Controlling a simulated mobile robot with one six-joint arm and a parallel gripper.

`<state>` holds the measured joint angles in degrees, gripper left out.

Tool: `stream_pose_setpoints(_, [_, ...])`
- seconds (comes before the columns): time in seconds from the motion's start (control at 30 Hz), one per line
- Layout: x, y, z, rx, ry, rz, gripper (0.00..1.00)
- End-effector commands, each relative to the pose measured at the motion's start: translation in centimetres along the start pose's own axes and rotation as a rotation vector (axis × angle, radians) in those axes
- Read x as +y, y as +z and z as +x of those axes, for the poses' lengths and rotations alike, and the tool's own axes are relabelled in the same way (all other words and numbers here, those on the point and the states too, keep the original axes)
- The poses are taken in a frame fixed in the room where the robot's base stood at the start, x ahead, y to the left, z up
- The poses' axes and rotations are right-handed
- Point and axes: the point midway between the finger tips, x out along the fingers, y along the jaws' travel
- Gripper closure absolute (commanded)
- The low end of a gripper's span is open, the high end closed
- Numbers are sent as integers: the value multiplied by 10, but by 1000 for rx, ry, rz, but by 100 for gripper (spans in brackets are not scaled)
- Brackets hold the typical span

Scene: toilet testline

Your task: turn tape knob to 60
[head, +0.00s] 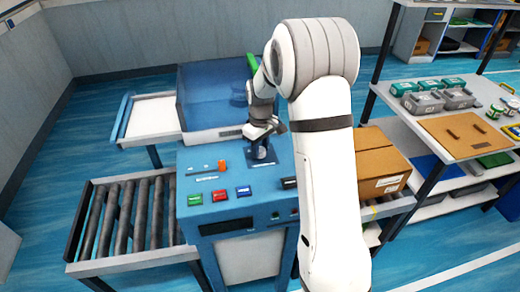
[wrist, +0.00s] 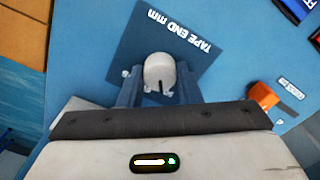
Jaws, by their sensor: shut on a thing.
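The tape knob (wrist: 159,72) is a light grey, rounded knob on a dark square plate (wrist: 130,30) lettered "TAPE END mm". My gripper (wrist: 158,92) is shut on the knob, with a finger on each side of it in the wrist view. In the head view, my gripper (head: 262,143) reaches down onto the knob (head: 260,153) on the blue machine's top panel. Small white scale marks show beside the fingers, but their numbers are hidden or too small to read. The knob's pointer setting cannot be told.
The blue panel holds an orange slider (head: 221,165) and green (head: 195,200), red (head: 219,196) and blue (head: 243,191) buttons. A roller conveyor (head: 125,215) is at left, a cardboard box (head: 380,165) at right. A blue cover (head: 212,95) stands behind.

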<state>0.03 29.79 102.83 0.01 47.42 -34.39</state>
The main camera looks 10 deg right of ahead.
Motion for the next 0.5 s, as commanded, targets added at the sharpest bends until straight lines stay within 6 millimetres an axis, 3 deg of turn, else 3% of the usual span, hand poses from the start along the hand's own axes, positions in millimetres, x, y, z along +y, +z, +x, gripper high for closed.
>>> stream_pose_setpoints(0.5, [0, -1, 1, 3, 2, 416, 92])
